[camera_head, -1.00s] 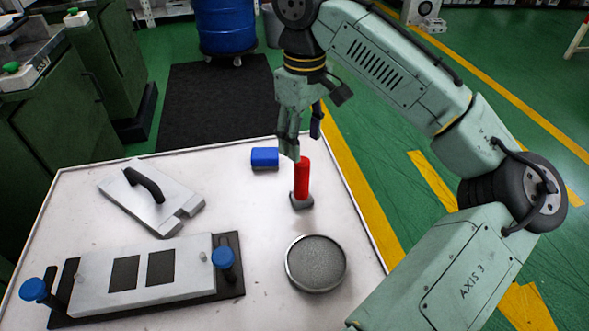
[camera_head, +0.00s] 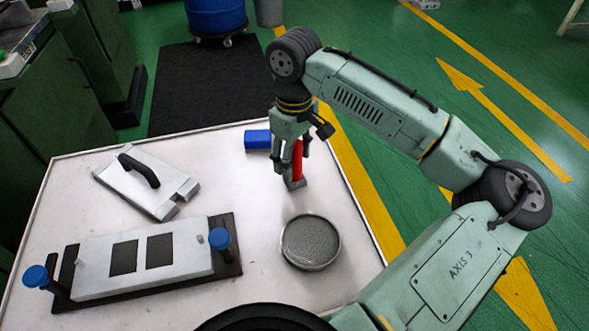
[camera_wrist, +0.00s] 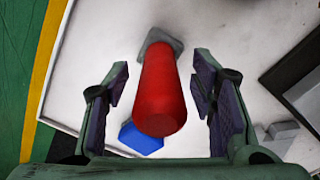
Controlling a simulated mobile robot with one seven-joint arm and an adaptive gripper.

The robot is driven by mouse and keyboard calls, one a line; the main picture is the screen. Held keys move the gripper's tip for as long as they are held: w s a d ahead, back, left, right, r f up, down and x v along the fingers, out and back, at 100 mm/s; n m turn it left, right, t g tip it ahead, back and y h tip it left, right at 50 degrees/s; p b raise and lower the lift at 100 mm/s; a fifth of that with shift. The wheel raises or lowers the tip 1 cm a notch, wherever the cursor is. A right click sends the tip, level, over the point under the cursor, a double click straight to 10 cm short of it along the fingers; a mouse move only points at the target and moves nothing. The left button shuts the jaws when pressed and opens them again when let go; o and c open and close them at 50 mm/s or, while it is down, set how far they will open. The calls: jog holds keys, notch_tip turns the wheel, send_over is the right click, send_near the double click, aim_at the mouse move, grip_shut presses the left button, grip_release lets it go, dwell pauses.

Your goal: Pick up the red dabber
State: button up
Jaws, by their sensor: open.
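The red dabber (camera_head: 297,162) stands upright on its grey foot (camera_head: 295,184) near the right edge of the white table. In the wrist view the red dabber (camera_wrist: 161,95) shows between the two fingers, with its grey foot at the top. My gripper (camera_head: 292,160) points down around the dabber's handle, and one finger partly hides it in the head view. In the wrist view my gripper (camera_wrist: 160,100) is open, with a gap between the handle and the finger on each side.
A blue block (camera_head: 257,140) lies behind and left of the dabber. A round grey dish (camera_head: 311,242) stands in front of it. A plate with a black handle (camera_head: 146,186) and a mould with blue knobs (camera_head: 190,248) lie to the left. The table (camera_head: 225,175) between them is clear.

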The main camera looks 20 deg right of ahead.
grip_shut()
dwell(0.7)
